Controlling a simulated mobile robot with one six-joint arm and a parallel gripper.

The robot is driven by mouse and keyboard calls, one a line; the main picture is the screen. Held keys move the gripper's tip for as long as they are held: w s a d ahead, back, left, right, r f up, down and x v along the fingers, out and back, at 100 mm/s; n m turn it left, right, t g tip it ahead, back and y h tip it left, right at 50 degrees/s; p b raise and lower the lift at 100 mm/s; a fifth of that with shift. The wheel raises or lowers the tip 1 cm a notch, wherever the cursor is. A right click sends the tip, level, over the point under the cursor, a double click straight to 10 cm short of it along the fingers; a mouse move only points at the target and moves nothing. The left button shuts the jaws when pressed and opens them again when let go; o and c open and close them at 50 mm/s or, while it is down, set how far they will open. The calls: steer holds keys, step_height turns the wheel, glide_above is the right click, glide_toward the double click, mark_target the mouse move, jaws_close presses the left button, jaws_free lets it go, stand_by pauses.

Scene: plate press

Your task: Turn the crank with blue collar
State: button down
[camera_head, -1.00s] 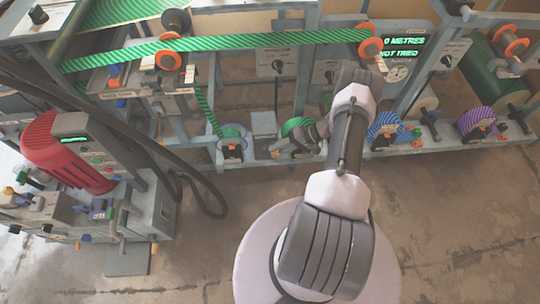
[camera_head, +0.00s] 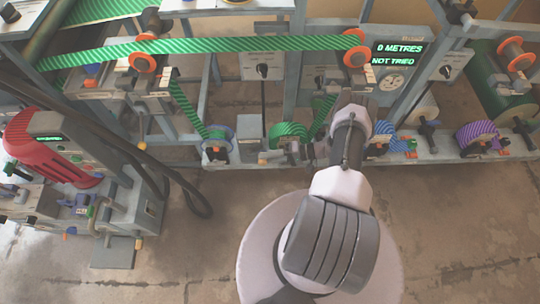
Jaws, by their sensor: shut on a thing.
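My gripper (camera_head: 292,152) is small and dark at the low rail of the press, just in front of a green-striped roll (camera_head: 288,132). Its jaws are shut on what looks like a crank (camera_head: 264,158), whose small pale end shows to the left. The jaws and the collar's colour are too small and partly hidden to make out. A spool with a bluish rim (camera_head: 219,139) stands to the left of my gripper.
A green-striped band (camera_head: 250,44) runs between two orange-rimmed rollers above. A blue-striped roll (camera_head: 384,131) and a purple-striped roll (camera_head: 477,134) sit along the rail to the right. A red machine (camera_head: 45,150) with dark hoses stands left. The front floor is clear.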

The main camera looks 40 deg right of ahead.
steer(key=c, duration=1.1)
jaws_free()
steer(key=p+v, duration=0.1)
steer(key=v, duration=1.6)
steer(key=shift+s+d, duration=0.2)
